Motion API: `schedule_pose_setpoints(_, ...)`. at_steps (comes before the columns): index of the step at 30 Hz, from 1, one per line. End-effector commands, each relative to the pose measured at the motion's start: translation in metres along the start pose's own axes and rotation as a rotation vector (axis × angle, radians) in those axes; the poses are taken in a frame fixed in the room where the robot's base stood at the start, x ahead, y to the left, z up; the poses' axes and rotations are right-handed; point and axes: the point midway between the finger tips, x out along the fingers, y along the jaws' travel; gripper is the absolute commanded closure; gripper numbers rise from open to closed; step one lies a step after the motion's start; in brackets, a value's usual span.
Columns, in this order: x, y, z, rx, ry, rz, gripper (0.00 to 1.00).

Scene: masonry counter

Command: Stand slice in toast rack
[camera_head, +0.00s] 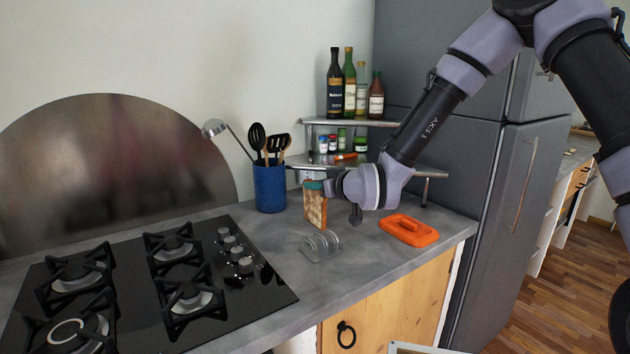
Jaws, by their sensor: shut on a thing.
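The bread slice (315,206) is held upright by my gripper (316,186), which is shut on its upper edge. The slice shows a pale face with a brown crust. The toast rack (321,246) is a small rack of clear or metal arches on the grey counter. It stands just in front of and below the slice. The slice looks apart from the rack, behind it; whether its lower edge touches the counter is hard to tell. No slice shows in the rack.
An orange tray (408,230) lies right of the rack. A blue utensil pot (269,187) stands behind left, and a gas hob (150,283) fills the left. A corner shelf (352,122) with bottles stands behind my arm. The counter's front edge is close to the rack.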

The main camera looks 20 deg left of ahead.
Motion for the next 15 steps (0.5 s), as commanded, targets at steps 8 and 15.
schedule_pose_setpoints(8, 0.006, 0.0, 0.02, 0.001, -0.001, 0.0, 1.0)
schedule_pose_setpoints(15, 0.011, 0.0, 0.035, 0.001, -0.001, 0.0, 1.0)
